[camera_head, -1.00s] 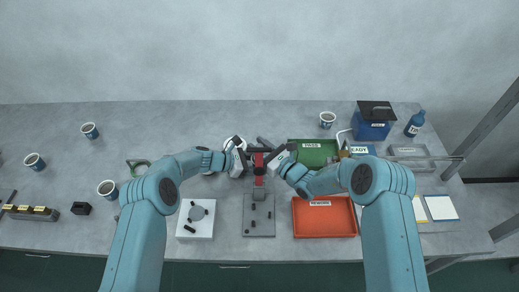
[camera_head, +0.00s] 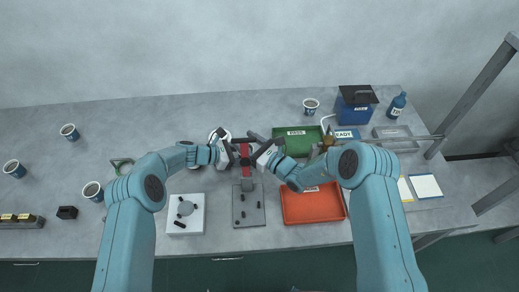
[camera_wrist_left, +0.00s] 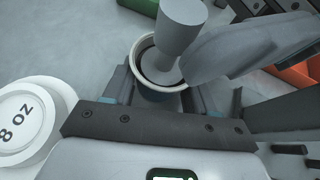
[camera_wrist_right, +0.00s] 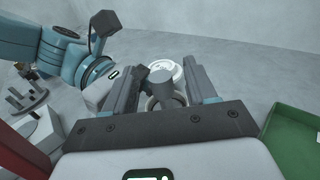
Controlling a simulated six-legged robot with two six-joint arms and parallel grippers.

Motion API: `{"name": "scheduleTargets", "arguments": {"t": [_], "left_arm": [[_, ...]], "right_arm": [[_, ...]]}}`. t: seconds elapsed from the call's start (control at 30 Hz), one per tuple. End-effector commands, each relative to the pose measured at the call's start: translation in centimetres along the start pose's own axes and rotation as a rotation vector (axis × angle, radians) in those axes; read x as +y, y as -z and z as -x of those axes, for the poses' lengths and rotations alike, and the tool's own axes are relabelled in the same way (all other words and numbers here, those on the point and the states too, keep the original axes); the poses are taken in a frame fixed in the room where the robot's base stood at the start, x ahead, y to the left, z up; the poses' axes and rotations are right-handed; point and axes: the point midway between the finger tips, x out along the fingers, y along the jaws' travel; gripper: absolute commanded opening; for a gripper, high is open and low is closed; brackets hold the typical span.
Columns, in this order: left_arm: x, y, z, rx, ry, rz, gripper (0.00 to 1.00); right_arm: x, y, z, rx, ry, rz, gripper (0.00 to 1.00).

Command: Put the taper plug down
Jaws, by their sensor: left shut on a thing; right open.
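The taper plug (camera_wrist_left: 178,35) is a grey, round, tapering piece. In the left wrist view its narrow end reaches into a paper cup (camera_wrist_left: 160,92) with a white rim. My left gripper (camera_head: 232,154) is shut on this cup. My right gripper (camera_head: 262,152) is open, with its fingers on either side of the taper plug, which also shows in the right wrist view (camera_wrist_right: 162,86). I cannot tell whether either finger touches it. In the head view the grippers and a red stand hide the plug and cup.
The red stand (camera_head: 246,168) rises from a grey plate (camera_head: 250,210) close to both grippers. A white "8 OZ" disc (camera_wrist_left: 25,115) lies beside my left gripper. A white block (camera_head: 186,213), green tray (camera_head: 290,148) and red tray (camera_head: 310,207) are nearby. Several cups stand at the left.

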Motion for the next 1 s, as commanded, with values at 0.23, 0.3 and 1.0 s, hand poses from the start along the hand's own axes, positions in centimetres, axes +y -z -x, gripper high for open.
{"name": "scheduleTargets", "arguments": {"t": [0.23, 0.3, 1.0], "left_arm": [[0.0, -0.1, 0.0, -0.001, -0.001, -0.001, 0.20], [0.0, -0.1, 0.0, -0.001, -0.001, -0.001, 0.20], [0.0, -0.1, 0.0, -0.001, -0.001, -0.001, 0.69]], "right_arm": [[-0.2, 0.0, 5.9, 0.001, 0.005, -0.004, 0.56], [-0.2, -0.1, 7.4, -0.001, 0.005, -0.002, 0.56], [0.0, -0.1, 10.7, -0.002, 0.001, 0.000, 0.56]]}}
